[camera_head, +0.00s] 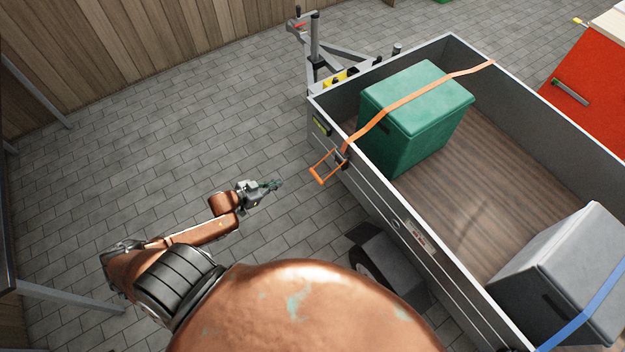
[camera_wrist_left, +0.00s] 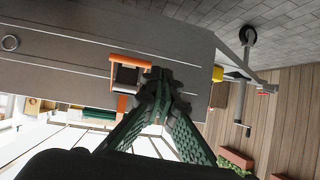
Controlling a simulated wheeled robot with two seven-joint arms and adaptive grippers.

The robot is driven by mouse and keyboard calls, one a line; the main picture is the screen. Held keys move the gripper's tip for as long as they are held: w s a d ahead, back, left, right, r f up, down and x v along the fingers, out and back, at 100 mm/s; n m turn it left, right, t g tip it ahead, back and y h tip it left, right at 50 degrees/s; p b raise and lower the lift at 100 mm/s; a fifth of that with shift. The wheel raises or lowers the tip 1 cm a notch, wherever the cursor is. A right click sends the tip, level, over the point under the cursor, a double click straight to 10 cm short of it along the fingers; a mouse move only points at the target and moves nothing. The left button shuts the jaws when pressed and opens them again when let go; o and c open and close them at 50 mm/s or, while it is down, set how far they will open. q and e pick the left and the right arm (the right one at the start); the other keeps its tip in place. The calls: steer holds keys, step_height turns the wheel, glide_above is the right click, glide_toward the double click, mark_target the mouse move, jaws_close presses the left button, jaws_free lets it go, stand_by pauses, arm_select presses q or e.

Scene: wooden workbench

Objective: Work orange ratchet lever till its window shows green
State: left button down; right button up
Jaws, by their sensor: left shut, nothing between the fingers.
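The orange ratchet lever (camera_head: 322,169) is a looped handle that sticks out from the trailer's side wall, below the orange strap (camera_head: 400,100). In the left wrist view, the lever (camera_wrist_left: 130,56) is a squared orange frame around a dark ratchet body (camera_wrist_left: 127,77). My left gripper (camera_head: 277,184) is shut and empty, left of the lever with a gap of floor between them in the head view. In the left wrist view its fingertips (camera_wrist_left: 160,78) appear just beside the ratchet. I cannot make out the ratchet's window or its colour. My right gripper is not in view.
The trailer's side wall (camera_head: 382,203) bounds the right of the reach. A green box (camera_head: 405,130) lies under the orange strap, and a grey box (camera_head: 560,265) under a blue strap (camera_head: 590,315). Paved floor (camera_head: 200,130) is clear at left.

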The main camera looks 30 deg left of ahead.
arm_select(q)
steer(key=w+d+r+h+b, duration=0.1)
steer(key=w+d+r+h, duration=0.1)
steer(key=d+r, duration=0.3)
steer(key=b, duration=0.3)
glide_above(316, 176)
steer(key=s+a, duration=0.1)
steer(key=s, duration=0.2)
step_height(316, 176, down, 4)
steer(key=shift+w+f+m+b, duration=0.2)
steer(key=shift+f+m, duration=0.05)
steer(key=shift+f, duration=0.65)
steer(key=shift+w+f+m+b, duration=0.15)
steer(key=shift+f+m+b, duration=0.1)
steer(key=shift+f, duration=0.6)
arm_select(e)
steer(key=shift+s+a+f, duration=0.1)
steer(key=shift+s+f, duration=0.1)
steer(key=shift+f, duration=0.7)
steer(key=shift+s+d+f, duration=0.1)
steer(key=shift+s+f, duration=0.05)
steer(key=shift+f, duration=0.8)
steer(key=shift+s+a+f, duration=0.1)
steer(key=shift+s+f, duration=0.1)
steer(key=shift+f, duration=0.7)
arm_select(q)
steer(key=shift+f+t, duration=0.1)
steer(key=shift+t, duration=0.2)
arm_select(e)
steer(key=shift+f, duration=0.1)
